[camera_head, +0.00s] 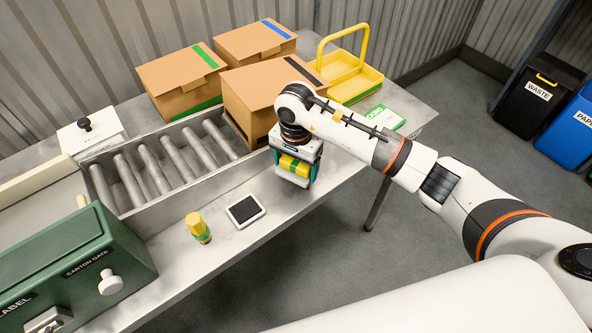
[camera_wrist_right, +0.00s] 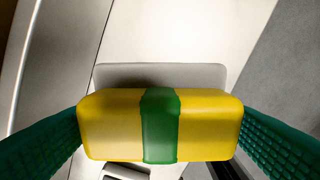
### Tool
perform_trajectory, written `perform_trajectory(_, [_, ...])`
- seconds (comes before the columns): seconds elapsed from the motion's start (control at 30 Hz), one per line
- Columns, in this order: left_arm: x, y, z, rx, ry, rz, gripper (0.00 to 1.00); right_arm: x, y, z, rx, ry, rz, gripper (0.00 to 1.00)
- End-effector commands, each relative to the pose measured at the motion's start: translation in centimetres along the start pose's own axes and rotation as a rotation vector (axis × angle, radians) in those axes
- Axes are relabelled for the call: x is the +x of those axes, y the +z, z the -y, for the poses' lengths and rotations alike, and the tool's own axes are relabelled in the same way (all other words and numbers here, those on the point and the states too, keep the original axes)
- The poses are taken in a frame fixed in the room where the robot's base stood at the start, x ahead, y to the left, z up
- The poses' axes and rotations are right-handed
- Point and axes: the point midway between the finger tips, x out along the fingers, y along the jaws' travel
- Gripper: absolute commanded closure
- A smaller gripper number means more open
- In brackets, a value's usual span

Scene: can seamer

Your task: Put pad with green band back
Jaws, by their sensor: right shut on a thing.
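The yellow pad with a green band (camera_wrist_right: 160,125) is held between the green fingers of my right gripper (camera_wrist_right: 160,135). In the head view my right gripper (camera_head: 296,168) is shut on this pad (camera_head: 294,166), close over the table near its front edge. A light grey, rounded plate (camera_wrist_right: 160,74) shows just behind the pad in the wrist view; I cannot tell whether the pad touches it. My left gripper is not in view.
A yellow and green small item (camera_head: 198,228) and a white-framed dark pad (camera_head: 245,210) are on the table (camera_head: 225,260). Cartons (camera_head: 178,80), a roller conveyor (camera_head: 150,172) and a yellow basket (camera_head: 350,75) are behind. A green machine (camera_head: 80,265) stands at left.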

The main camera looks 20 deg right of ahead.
Motion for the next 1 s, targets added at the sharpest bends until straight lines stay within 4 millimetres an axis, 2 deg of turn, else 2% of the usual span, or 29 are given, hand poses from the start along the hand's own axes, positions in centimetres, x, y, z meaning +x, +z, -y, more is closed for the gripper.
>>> perform_trajectory(0.2, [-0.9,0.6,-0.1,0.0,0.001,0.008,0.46,2.9,-0.1,0.1,0.001,-0.003,-0.003,0.37])
perform_trajectory(0.6, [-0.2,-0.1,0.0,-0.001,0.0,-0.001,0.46,3.7,0.0,0.0,-0.002,-0.001,0.001,0.37])
perform_trajectory(0.63, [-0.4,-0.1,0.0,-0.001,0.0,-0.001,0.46,3.5,0.0,0.0,-0.001,-0.001,0.001,0.14])
perform_trajectory(0.7, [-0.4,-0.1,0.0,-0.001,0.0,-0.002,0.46,3.5,0.0,0.1,-0.001,-0.001,0.0,0.03])
perform_trajectory(0.73, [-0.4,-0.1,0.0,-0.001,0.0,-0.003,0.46,3.5,0.0,0.1,-0.001,-0.001,0.0,0.0])
perform_trajectory(1.0, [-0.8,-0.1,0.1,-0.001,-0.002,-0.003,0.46,3.1,-0.1,0.0,-0.002,-0.001,0.0,0.0])
